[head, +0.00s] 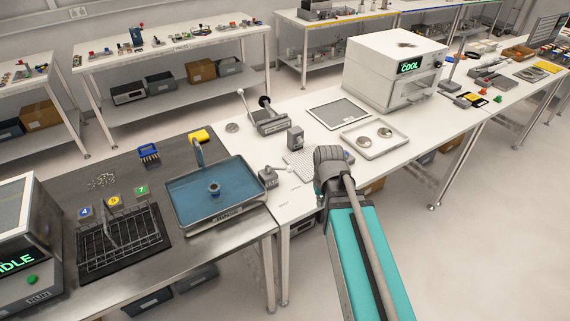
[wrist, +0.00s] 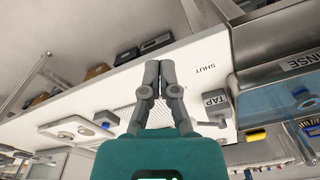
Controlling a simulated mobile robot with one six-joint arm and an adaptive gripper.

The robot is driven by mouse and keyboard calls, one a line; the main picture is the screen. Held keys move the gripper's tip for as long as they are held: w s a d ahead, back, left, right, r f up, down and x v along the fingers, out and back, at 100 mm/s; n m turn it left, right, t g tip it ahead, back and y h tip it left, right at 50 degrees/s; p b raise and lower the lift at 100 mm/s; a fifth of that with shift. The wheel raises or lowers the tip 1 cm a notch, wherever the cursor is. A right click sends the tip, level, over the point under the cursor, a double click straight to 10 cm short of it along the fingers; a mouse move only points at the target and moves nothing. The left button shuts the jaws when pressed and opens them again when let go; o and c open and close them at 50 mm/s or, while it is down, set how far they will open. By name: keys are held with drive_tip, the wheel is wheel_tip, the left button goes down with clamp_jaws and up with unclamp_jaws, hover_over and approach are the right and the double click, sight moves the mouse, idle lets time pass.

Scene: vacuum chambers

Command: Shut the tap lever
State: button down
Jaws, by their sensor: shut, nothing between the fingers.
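The tap (head: 268,178) is a small grey block beside the blue sink, on the white bench. Its lever (head: 282,169) sticks out to the right in the head view. The word SHUT (wrist: 205,68) is printed on the bench above the tap there. My gripper is shut and empty, with a gap between it and the lever. In the head view my arm hides the fingers.
The blue rinse sink (head: 215,190) stands left of the tap. A perforated mat (head: 303,163), a grey block (head: 295,138) and a tray with two round dishes (head: 374,138) lie on the bench. A white oven (head: 394,70) stands farther back. The front bench strip looks clear.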

sight(279, 169)
drive_tip(key=w+a+r+n+t, duration=0.1)
drive_tip(key=w+a, duration=0.2)
drive_tip(key=w, duration=0.5)
drive_tip(key=w+a+r+n+y+p, duration=0.1)
drive_tip(key=w+a+n, duration=0.1)
drive_tip(key=w, duration=0.6)
drive_tip(key=w+a+r+n+t+p, duration=0.1)
drive_tip(key=w+a, duration=0.3)
drive_tip(key=w, duration=0.4)
drive_tip(key=shift+w+a+r+t, duration=0.2)
drive_tip(key=shift+w+t, duration=0.1)
drive_tip(key=shift+w, duration=0.05)
drive_tip(key=shift+f, duration=0.2)
drive_tip(key=b+x, duration=0.9)
drive_tip(key=x, duration=0.1)
drive_tip(key=shift+a, duration=0.15)
drive_tip(key=shift+s+d+r+p, duration=0.1)
drive_tip(key=shift+s+d+r, duration=0.15)
drive_tip(key=shift+s, duration=0.35)
drive_tip(key=shift+s+d+r+p, duration=0.15)
drive_tip(key=shift+s+d, duration=0.2)
drive_tip(key=shift+s, duration=0.25)
drive_tip(key=shift+s+d+r+p, duration=0.1)
drive_tip(key=shift+s+d+r, duration=0.15)
drive_tip(key=shift+s, duration=0.4)
drive_tip(key=shift+d, duration=0.3)
drive_tip(key=shift+s, duration=0.1)
